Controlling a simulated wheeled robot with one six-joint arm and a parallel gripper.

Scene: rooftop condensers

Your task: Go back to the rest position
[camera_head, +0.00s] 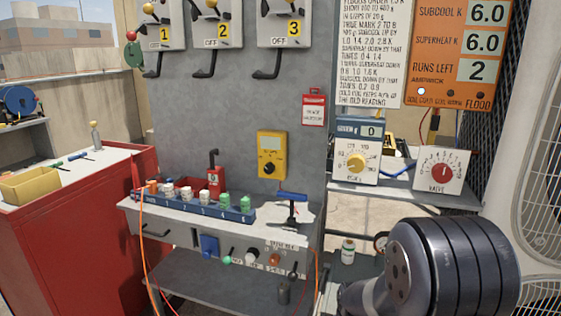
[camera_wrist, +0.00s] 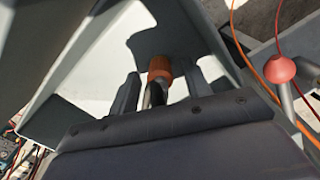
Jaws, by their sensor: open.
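My gripper (camera_wrist: 162,90) shows in the wrist view with its two grey fingers apart. An orange-brown knob (camera_wrist: 160,66) on a dark shaft lies between the fingers in the picture. I cannot tell how far beyond the fingertips it is, or whether they touch it. In the head view, a dark, rounded part of my arm fills the lower right, and my gripper's fingers are not visible there.
A grey bench (camera_head: 180,228) carries a blue rack (camera_head: 200,208) with several capped bottles. A red cabinet (camera_head: 80,240) stands left. A shelf (camera_head: 410,195) holds a dial box (camera_head: 357,163) and valve box (camera_head: 438,170). Orange cables (camera_wrist: 248,55) and a red knob (camera_wrist: 281,67) show right.

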